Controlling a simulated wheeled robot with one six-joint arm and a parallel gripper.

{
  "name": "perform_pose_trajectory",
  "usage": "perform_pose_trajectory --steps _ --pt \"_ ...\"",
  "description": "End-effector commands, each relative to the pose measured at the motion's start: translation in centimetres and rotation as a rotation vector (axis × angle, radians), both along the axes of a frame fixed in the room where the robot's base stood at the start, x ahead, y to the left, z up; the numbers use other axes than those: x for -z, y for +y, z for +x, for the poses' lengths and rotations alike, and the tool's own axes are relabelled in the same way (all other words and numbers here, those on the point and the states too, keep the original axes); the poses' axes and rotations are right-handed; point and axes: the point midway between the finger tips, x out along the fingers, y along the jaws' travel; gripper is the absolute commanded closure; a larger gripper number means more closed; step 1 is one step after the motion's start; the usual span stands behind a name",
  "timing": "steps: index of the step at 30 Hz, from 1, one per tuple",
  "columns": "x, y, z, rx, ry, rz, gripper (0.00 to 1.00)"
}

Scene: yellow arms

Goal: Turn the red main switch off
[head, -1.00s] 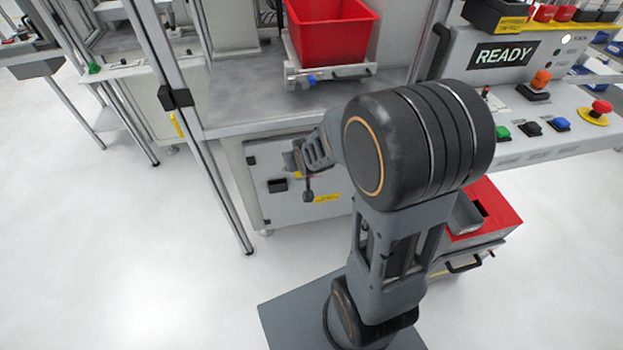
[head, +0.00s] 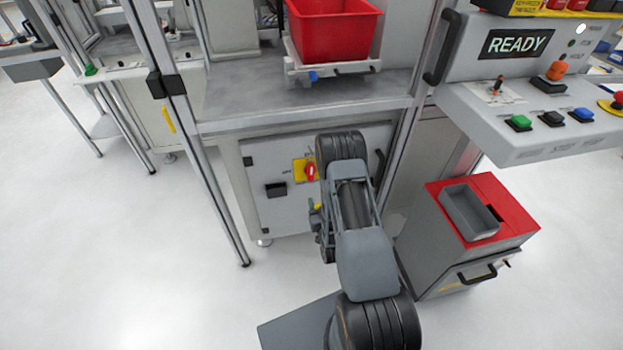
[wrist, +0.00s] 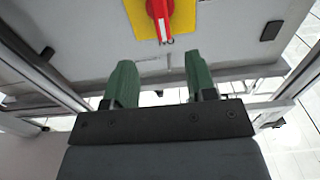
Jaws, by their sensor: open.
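The red main switch (head: 310,172) sits on a yellow plate (head: 299,170) on the grey cabinet front, below the metal worktop. It also shows at the top of the wrist view (wrist: 160,12), its handle pointing roughly up and down there. My gripper (wrist: 160,75) shows in the wrist view with two green fingers apart and nothing between them. The switch lies beyond the fingertips, apart from them. In the head view my arm hides the gripper and the right part of the cabinet front.
A red bin (head: 332,30) stands on the worktop (head: 250,95). At right is a control panel with a READY display (head: 516,43) and several buttons. Below it stands a red-topped grey drawer cabinet (head: 515,215).

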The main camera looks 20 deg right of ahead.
Motion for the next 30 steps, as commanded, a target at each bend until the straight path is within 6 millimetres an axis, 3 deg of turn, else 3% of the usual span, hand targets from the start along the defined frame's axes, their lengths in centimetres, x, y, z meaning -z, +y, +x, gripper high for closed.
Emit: perform_pose_trajectory --steps 15,22,30 --pt "-0.1 -1.8 9.2 -0.001 -0.002 0.001 0.49" --pt "-0.1 -2.3 11.4 -0.001 0.0 0.001 0.49" --pt "-0.1 -2.4 12.0 0.0 0.001 0.001 0.49"
